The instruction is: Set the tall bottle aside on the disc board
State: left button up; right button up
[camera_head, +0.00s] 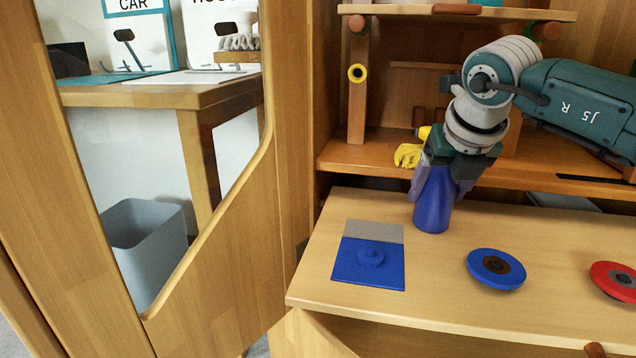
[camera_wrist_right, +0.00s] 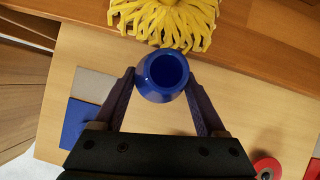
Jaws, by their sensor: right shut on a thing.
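A tall blue bottle (camera_head: 433,208) is upright in my right gripper (camera_head: 440,190), which is shut on its upper part. The bottle's base is at or just above the pale wooden board (camera_head: 450,285); I cannot tell if it touches. In the right wrist view the bottle (camera_wrist_right: 162,74) shows its round open mouth between the two fingers of the right gripper (camera_wrist_right: 163,88). A blue disc with a brown centre (camera_head: 496,268) and a red disc with a grey centre (camera_head: 614,281) lie on the board, right of the bottle. My left gripper is not in view.
A blue and grey plate with a round blue knob (camera_head: 369,258) lies left of the bottle. A yellow stringy thing (camera_wrist_right: 172,22) is behind the bottle on a wooden shelf (camera_head: 350,155). A grey bin (camera_head: 148,245) stands at the left, beyond a wooden panel (camera_head: 225,260).

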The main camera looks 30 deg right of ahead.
jog(key=o, duration=1.5)
